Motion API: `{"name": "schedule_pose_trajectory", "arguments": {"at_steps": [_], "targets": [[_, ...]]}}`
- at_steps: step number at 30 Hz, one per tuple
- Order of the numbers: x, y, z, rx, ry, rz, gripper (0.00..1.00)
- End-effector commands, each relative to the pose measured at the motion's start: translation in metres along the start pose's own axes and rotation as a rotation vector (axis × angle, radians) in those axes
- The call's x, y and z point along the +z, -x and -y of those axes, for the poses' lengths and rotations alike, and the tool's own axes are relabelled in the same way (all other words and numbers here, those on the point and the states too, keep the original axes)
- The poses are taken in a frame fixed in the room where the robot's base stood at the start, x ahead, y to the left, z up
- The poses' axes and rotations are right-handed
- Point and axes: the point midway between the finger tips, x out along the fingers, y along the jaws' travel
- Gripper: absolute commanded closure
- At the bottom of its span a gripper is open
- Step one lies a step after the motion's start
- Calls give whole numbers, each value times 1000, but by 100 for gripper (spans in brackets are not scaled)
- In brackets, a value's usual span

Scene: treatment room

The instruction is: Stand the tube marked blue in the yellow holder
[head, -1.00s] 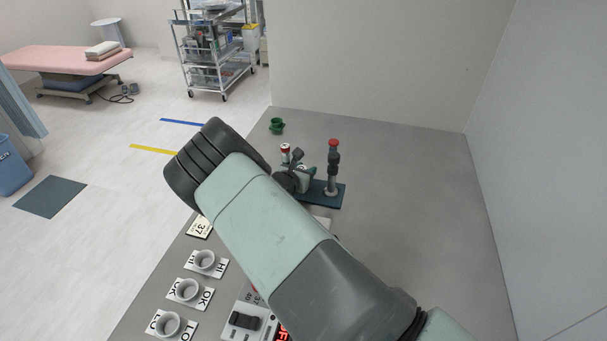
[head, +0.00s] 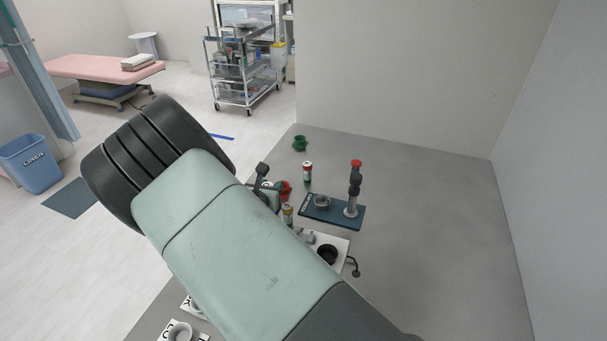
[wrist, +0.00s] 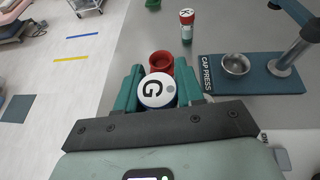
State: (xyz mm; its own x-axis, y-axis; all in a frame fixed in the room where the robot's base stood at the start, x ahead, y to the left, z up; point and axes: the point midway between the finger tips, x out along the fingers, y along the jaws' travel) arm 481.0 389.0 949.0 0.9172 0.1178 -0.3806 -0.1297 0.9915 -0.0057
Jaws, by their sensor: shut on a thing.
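My gripper (wrist: 158,92) is shut on a tube (wrist: 157,90) with a white cap marked G and a blue edge below the cap. The cap faces the wrist camera, and most of the tube's body is hidden. A red holder (wrist: 160,62) stands just beyond it; it also shows in the head view (head: 284,187), beside my gripper. In the head view my arm covers much of the near table. I cannot make out a yellow holder in either view.
A red-capped tube marked K (wrist: 187,25) stands to the right of the red holder. The blue CAP PRESS base (head: 336,213) carries a metal bowl and a post. A green holder (head: 300,143) stands farther back. The right of the table is clear.

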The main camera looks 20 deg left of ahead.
Motion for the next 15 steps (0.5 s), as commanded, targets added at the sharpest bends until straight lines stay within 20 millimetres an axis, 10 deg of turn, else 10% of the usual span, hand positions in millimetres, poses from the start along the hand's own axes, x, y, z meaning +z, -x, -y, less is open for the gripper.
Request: {"name": "schedule_pose_trajectory", "arguments": {"at_steps": [15], "targets": [[-40, 15, -31, 80, 29, -2, 97]]}}
